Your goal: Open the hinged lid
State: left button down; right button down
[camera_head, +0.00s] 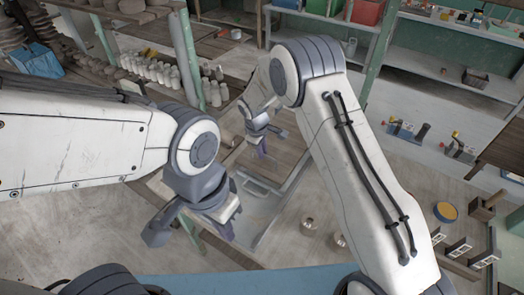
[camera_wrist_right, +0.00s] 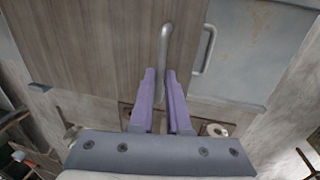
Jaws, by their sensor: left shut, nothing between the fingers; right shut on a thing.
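A brown wooden lid (camera_head: 287,160) lies beyond a pale grey metal panel (camera_head: 262,212) in the middle of the head view. In the right wrist view the wooden lid (camera_wrist_right: 85,40) carries a bent metal bar handle (camera_wrist_right: 165,42). My right gripper (camera_wrist_right: 163,80) is shut on this handle, with its purple fingers on either side of the bar's lower end. The right gripper also shows over the lid in the head view (camera_head: 262,149). A second handle (camera_wrist_right: 206,50) sits on the grey panel. My left gripper (camera_head: 224,231) is shut and empty, nearer and to the left.
Two small shiny round objects (camera_head: 308,223) lie right of the panel. Bottles (camera_head: 165,72) and shelving stand at the back left. A yellow-topped blue tin (camera_head: 445,212) is at the right. A blue surface (camera_head: 240,285) runs along the front. Floor at the lower left is clear.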

jog(key=shift+r, duration=0.1)
dwell(0.7)
jog(key=w+d+r+p, duration=0.3)
jog(key=w+r+p, duration=0.1)
jog(key=r, duration=0.4)
jog(key=w+d+r+p, duration=0.3)
jog(key=w+r+p, duration=0.1)
jog(key=r, duration=0.5)
jog(key=shift+w+d, duration=0.15)
jog(key=shift+d, duration=0.05)
jog(key=shift+f, duration=0.1)
